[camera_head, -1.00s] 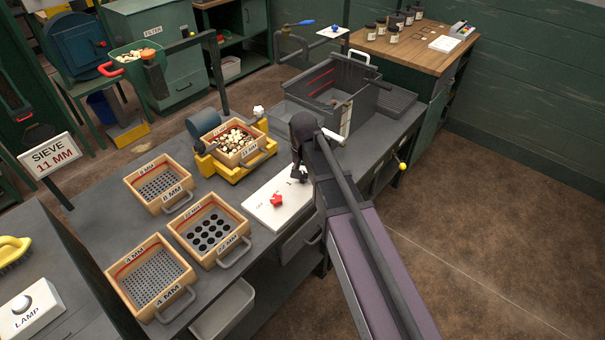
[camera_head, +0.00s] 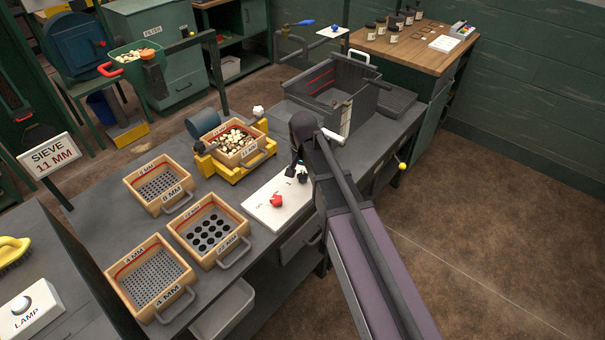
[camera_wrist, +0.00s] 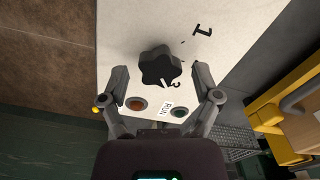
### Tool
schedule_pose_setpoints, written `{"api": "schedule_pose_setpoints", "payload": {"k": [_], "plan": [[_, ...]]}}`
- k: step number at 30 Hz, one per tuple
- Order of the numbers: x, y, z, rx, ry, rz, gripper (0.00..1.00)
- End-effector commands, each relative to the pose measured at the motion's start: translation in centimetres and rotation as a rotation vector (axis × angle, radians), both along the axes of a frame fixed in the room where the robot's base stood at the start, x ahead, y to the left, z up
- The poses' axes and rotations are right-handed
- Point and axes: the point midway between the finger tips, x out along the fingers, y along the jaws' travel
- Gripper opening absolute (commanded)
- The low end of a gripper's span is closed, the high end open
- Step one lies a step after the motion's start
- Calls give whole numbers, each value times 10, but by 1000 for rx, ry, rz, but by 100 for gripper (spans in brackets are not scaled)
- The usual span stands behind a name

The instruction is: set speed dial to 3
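The speed dial is a black lobed knob (camera_wrist: 160,65) on a white panel (camera_wrist: 125,35). In the wrist view a printed 1 lies up and right of it, and another mark, perhaps a 2 or 3, is partly hidden at its lower edge. The dial (camera_head: 302,176) also shows small on the panel in the head view. My gripper (camera_wrist: 158,78) is open, with one finger on each side below the dial and a gap to it. In the head view my gripper (camera_head: 294,168) hangs just left of and above the dial. The dial's exact setting is unclear.
A red knob (camera_head: 276,201) sits on the same panel. A yellow shaker with a sieve (camera_head: 237,144) stands behind the panel; wooden sieves (camera_head: 210,232) stand left.

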Motion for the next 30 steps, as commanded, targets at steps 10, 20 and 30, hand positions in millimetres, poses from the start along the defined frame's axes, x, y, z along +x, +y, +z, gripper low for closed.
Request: {"api": "schedule_pose_setpoints", "payload": {"k": [10, 20, 30], "plan": [[-1, 0, 0, 1, 2, 2, 86], [-1, 0, 0, 1, 2, 22, 86], [-1, 0, 0, 0, 2, 166, 86]]}}
